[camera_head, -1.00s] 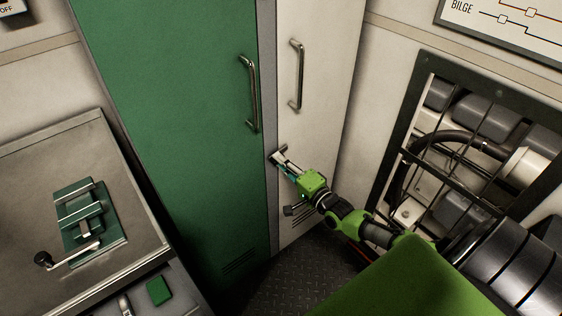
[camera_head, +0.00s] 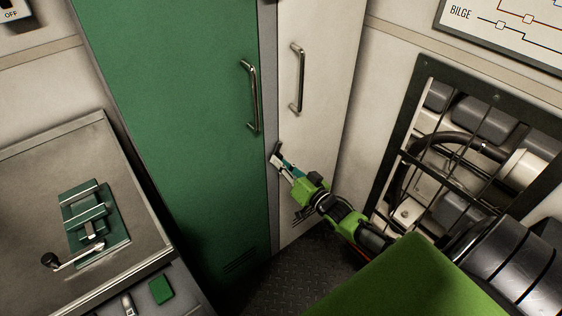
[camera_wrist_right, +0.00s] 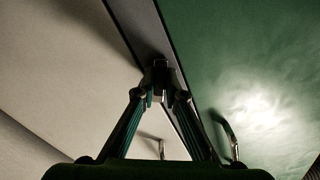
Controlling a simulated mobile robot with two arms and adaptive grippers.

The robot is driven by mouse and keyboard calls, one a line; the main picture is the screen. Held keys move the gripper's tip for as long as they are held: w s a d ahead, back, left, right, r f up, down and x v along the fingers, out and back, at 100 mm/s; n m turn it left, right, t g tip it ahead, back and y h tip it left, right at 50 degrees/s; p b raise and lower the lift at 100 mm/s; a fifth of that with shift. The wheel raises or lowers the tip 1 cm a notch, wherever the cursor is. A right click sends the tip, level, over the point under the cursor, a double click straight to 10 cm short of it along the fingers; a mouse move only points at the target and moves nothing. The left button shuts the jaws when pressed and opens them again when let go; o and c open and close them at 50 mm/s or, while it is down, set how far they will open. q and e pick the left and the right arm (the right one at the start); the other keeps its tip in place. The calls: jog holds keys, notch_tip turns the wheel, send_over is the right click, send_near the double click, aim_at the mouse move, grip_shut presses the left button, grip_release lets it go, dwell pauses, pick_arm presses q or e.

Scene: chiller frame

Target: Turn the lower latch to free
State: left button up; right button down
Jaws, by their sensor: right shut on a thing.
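The lower latch (camera_head: 277,147) is a small dark piece on the grey strip between the green door (camera_head: 180,120) and the white door (camera_head: 318,100). My right gripper (camera_head: 279,160) reaches it from the lower right, in front of the white door. In the right wrist view, my right gripper (camera_wrist_right: 161,92) has its fingertips closed around the small dark latch (camera_wrist_right: 160,66), which they partly hide. The latch's exact angle is hard to tell. My left gripper is out of view.
Long metal handles stand out on the green door (camera_head: 251,95) and the white door (camera_head: 297,78), above my right gripper. A barred opening with machinery (camera_head: 450,150) is at the right. A grey bench (camera_head: 40,165) with a green clamp-like device (camera_head: 92,225) is at the left.

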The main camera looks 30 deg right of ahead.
aim_at(271, 132)
jog(key=n, duration=0.5)
jog(key=shift+a, duration=0.2)
jog(key=shift+n, duration=0.3)
jog(key=c, duration=2.1)
grip_release()
jog(key=shift+r, duration=0.1)
notch_tip(271, 132, up, 10)
jog(key=shift+f, duration=0.1)
jog(key=shift+p, duration=0.3)
